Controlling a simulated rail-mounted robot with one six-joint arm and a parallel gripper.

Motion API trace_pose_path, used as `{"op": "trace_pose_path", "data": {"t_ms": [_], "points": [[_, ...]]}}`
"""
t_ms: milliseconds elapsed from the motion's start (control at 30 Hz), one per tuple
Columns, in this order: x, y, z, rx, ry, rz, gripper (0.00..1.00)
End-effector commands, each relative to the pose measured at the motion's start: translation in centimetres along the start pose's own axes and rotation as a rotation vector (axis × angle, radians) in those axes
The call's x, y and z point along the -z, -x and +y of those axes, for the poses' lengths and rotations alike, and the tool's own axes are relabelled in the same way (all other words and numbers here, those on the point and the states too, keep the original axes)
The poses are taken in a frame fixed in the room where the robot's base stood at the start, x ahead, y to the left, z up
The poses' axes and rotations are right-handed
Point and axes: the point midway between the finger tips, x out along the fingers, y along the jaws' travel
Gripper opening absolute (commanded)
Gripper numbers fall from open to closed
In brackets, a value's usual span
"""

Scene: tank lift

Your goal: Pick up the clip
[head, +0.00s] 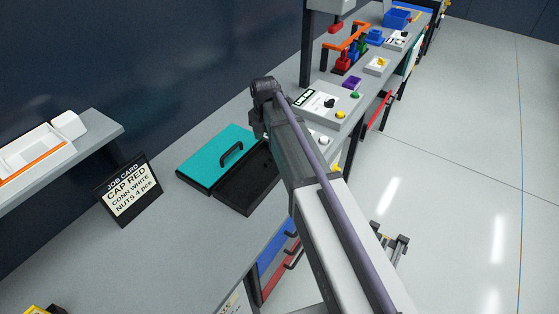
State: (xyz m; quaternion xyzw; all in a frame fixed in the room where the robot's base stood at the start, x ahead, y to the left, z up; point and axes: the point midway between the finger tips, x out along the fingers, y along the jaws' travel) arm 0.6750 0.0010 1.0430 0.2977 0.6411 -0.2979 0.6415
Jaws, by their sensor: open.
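I cannot make out a clip in the head view. My arm crosses the middle of the picture and hides part of the bench. My gripper (391,238) shows partly behind my arm, over the pale floor to the right of the bench. Its two fingers are apart, and I see nothing between them.
A teal lid with a handle (212,158) and a black tray (246,190) lie on the grey bench. A job card (130,190) stands at left, near a white tray (35,155). A control box (322,103) sits farther back. The right floor is clear.

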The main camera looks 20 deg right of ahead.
Motion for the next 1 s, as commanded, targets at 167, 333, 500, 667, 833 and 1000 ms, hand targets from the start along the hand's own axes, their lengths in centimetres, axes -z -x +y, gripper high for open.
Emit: {"op": "trace_pose_path", "data": {"t_ms": [167,333,500,667,833,1000], "points": [[0.0,-1.3,0.0,0.000,0.006,0.000,0.47],[0.0,-5.0,0.0,0.000,0.004,0.000,0.47],[0.0,-5.9,0.0,0.000,0.003,0.000,0.47],[-0.1,-7.1,-0.1,0.000,0.003,0.000,0.47],[-0.1,-10.7,-0.1,0.000,0.002,0.000,0.47],[-0.1,-11.0,-0.1,0.000,0.002,0.000,0.47]]}}
